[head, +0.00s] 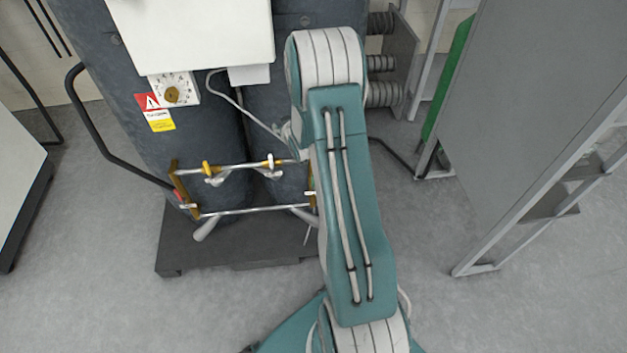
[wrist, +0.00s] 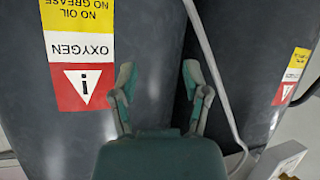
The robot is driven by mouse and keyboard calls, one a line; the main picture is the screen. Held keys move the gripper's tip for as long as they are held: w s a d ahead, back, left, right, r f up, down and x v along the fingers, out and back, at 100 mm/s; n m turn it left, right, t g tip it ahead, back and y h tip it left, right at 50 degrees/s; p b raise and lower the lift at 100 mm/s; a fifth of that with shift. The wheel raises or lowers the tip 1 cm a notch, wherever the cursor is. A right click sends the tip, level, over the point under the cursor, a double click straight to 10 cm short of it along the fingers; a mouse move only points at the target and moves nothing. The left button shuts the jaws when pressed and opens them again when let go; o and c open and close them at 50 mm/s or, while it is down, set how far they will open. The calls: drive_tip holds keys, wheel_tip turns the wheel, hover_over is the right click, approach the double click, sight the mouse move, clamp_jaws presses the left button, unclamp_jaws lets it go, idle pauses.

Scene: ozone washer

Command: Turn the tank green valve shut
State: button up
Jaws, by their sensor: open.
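Two dark grey tanks (head: 215,140) stand side by side on a dark base, with the second tank (head: 265,110) partly behind my arm. Yellow-handled valves (head: 207,168) sit on the silver pipe frame low in front of them. I cannot make out a green valve in either view; part of the pipework is hidden by my arm. In the wrist view my gripper (wrist: 158,78) is open and empty, its two fingers apart in front of the dark tanks. An oxygen label (wrist: 82,47) is just left of the fingers. My gripper is hidden in the head view.
A white box (head: 190,30) and a dial panel (head: 174,90) are above the pipes. A black curved handle (head: 105,145) projects at the left. A grey panel on a metal frame (head: 540,100) stands at right. Grey floor is clear at lower left.

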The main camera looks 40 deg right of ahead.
drive_tip(key=s+d+f+t+h, duration=0.1)
drive_tip(key=s+d+f, duration=0.15)
drive_tip(key=f, duration=0.55)
drive_tip(key=s+d+f+t, duration=0.1)
drive_tip(key=s+d+f, duration=0.15)
drive_tip(key=f, duration=0.55)
drive_tip(key=s+a+f+m+t+h, duration=0.2)
drive_tip(key=s+f+m+t, duration=0.1)
drive_tip(key=s+f, duration=0.8)
drive_tip(key=x, duration=0.7)
drive_tip(key=f+x, duration=0.1)
drive_tip(key=x, duration=0.2)
drive_tip(key=shift+w+d, duration=0.1)
drive_tip(key=shift+w, duration=0.3)
clamp_jaws()
